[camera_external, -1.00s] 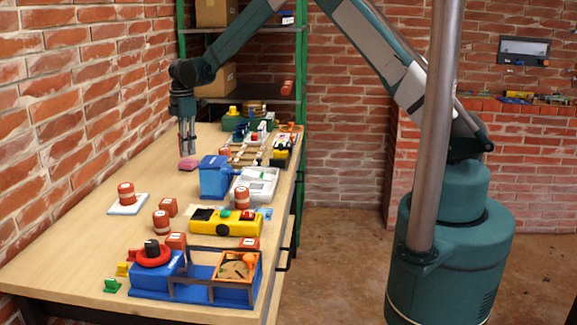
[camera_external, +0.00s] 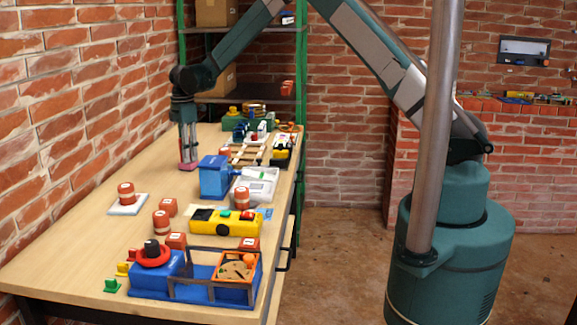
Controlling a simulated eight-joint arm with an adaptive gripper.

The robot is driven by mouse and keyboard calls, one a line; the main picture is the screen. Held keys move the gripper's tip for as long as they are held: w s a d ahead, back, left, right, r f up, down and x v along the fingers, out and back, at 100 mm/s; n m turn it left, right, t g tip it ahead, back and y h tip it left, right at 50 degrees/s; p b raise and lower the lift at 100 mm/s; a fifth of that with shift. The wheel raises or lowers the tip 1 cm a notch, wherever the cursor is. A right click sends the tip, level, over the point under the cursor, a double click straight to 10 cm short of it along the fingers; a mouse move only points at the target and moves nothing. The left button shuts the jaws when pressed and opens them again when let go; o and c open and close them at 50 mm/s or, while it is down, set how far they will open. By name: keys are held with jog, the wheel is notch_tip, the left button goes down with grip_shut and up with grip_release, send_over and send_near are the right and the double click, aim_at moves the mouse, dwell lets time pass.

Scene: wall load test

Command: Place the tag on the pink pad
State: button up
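The pink pad (camera_external: 188,168) lies on the wooden table toward the far left, near the brick wall. My gripper (camera_external: 187,161) points straight down over it, with the fingertips at or just above the pad. The fingers hide part of the pad. The gap between the fingers is too small here to tell whether they are open or shut. I cannot make out the tag, either in my gripper or on the pad.
A yellow block (camera_external: 226,222) and a blue station (camera_external: 150,284) are nearer the camera. The table left of the pad is clear.

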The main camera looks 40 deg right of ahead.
jog(key=shift+r, duration=0.15)
notch_tip(320, 180, up, 12)
jog(key=shift+p, duration=0.5)
dwell(0.8)
